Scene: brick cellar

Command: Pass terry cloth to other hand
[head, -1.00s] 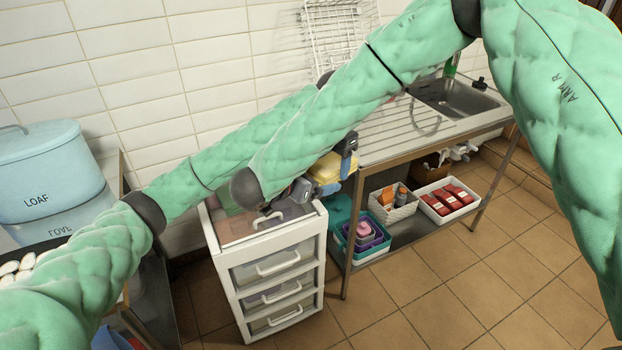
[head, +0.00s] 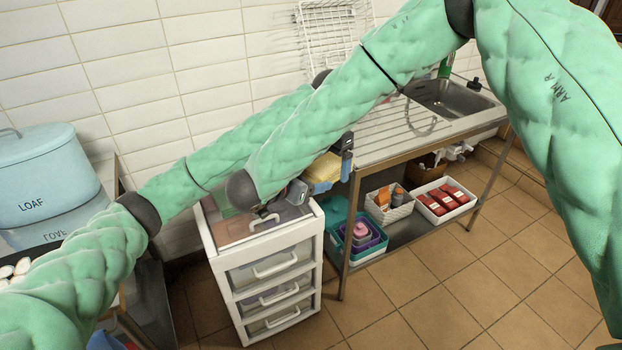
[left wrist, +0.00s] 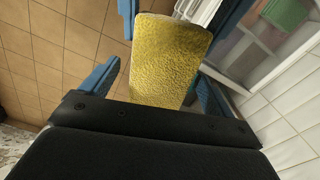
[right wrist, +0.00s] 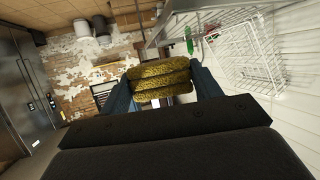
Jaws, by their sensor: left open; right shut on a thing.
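The terry cloth (head: 324,168) is yellow and hangs between my two grippers above the right edge of the drawer unit. In the right wrist view the cloth (right wrist: 160,82) shows as stacked folds between the fingers of my right gripper (right wrist: 163,88), which is shut on it. In the left wrist view the cloth (left wrist: 168,55) reaches down between the spread blue fingers of my left gripper (left wrist: 158,85), which is open around it. Blue fingers of the right gripper show at the top there. In the head view my right forearm hides much of the left gripper.
A white drawer unit (head: 272,275) stands below the grippers. A steel sink bench (head: 375,160) is at the right, with a white basket (head: 390,215) and red packets on its lower shelf. A wire rack (head: 325,35) is behind.

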